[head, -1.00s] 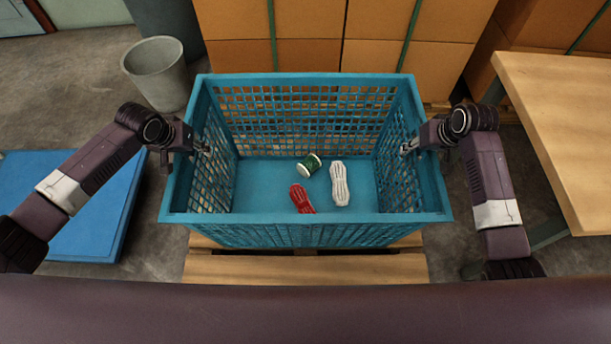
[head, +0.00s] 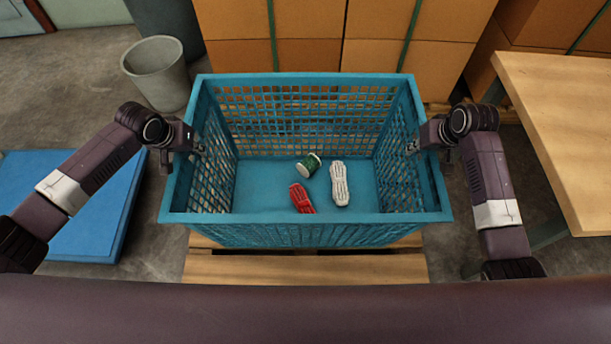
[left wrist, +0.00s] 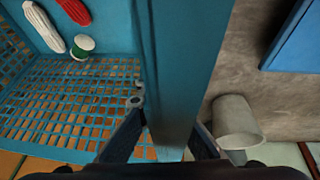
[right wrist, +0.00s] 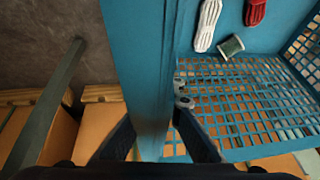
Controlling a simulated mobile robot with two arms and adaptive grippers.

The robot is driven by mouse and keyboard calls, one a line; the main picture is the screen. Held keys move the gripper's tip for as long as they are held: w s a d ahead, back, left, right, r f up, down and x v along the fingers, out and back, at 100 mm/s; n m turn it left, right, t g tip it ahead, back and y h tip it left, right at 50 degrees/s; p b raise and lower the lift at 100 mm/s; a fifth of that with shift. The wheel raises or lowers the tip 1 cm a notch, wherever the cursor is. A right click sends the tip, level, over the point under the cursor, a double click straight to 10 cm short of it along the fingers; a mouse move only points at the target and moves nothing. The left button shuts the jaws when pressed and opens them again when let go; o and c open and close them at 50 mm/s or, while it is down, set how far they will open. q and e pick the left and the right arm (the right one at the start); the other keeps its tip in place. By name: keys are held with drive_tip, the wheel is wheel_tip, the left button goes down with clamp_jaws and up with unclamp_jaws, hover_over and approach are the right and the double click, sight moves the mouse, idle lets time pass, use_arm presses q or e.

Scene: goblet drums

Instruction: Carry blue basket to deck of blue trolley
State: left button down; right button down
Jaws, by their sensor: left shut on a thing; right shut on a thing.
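The blue basket (head: 305,235) is an open crate with lattice walls, standing upright on a wooden pallet (head: 300,268). In it lie a red bundle (head: 301,198), a white bundle (head: 340,184) and a green-and-white spool (head: 309,166). My left gripper (head: 200,150) is shut on the basket's left wall, one finger inside and one outside; this wall shows in the left wrist view (left wrist: 178,60). My right gripper (head: 413,148) is shut the same way on the right wall, seen in the right wrist view (right wrist: 138,50). A flat blue deck (head: 110,200), apparently the trolley's, lies low at the left, partly behind my left arm.
A grey bin (head: 157,75) stands behind the basket at the left. Stacked cardboard boxes (head: 380,20) with green straps rise close behind it. A wooden table (head: 570,120) is at the right. Bare floor shows between deck and pallet.

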use_arm(q)
drive_tip(key=shift+r, duration=0.3)
use_arm(e)
drive_tip(key=shift+w+r, duration=0.1)
drive_tip(key=shift+r, duration=0.15)
